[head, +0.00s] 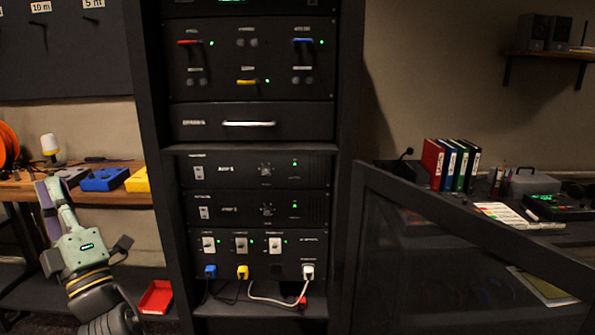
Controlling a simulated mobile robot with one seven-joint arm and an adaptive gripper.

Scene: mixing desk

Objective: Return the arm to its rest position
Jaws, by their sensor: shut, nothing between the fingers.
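My gripper (49,188) is at the lower left of the head view, at the end of my arm. It has a pale green-grey body with a small lit display, and its narrow fingers point up and to the left. The fingers lie close together, shut and empty. The gripper is in front of the wooden bench (22,190), left of the rack (152,165), and appears apart from both. The dark wrist below it has a yellow band. The rest of my arm is cut off by the lower edge.
Blue (104,180) and yellow (139,181) boxes sit on the bench right of my gripper. A red tray (156,297) lies below. A dark mesh door (440,225) stands open at the rack's right. Colored binders (432,163) stand on the desk behind it.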

